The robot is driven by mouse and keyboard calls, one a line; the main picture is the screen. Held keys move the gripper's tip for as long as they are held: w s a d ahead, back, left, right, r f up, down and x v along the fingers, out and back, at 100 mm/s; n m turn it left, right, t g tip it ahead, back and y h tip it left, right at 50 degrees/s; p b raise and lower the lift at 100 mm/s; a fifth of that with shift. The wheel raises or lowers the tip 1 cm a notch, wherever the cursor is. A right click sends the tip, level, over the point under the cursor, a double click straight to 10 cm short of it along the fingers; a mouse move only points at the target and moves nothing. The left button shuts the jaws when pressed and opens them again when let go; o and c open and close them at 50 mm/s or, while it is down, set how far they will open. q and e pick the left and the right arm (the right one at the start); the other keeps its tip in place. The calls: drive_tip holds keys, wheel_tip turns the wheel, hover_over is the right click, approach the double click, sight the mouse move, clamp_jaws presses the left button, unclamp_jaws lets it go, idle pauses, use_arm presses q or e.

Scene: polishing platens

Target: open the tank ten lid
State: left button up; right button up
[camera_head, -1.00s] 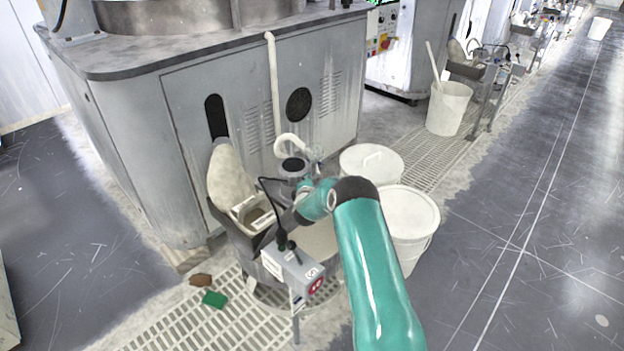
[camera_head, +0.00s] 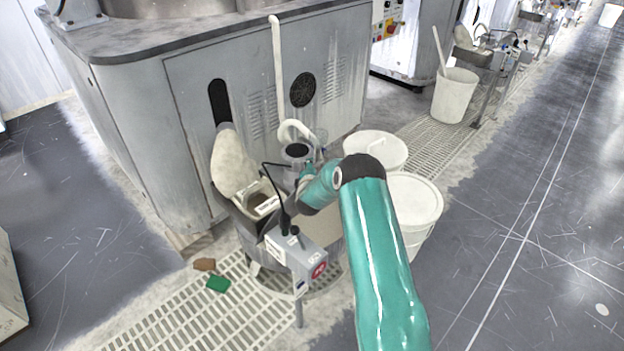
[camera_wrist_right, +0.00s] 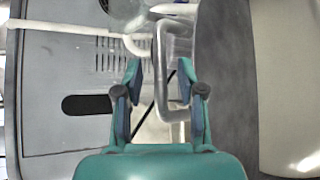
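A round grey tank with a tan top (camera_head: 326,223) stands against the grey machine in the head view, partly hidden by my right arm and a grey box. I cannot read a tank number. My right gripper (camera_head: 308,175) is over the far part of the tank, with its fingertips hard to make out there. In the right wrist view my right gripper (camera_wrist_right: 162,92) is open. A bent silver handle (camera_wrist_right: 162,62) reaches between its fingers, nearer the right finger, and no firm grip shows. A dark curved surface (camera_wrist_right: 226,85) lies to the right. My left gripper is out of view.
The grey box (camera_head: 297,250) with a cable stands at the tank's front. A raised cream panel (camera_head: 230,160) is at its left. White buckets (camera_head: 412,205) stand right of my arm.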

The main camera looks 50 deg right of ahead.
drive_tip(key=v, duration=0.9)
drive_tip(key=shift+s+a, duration=0.25)
drive_tip(key=shift+a, duration=0.05)
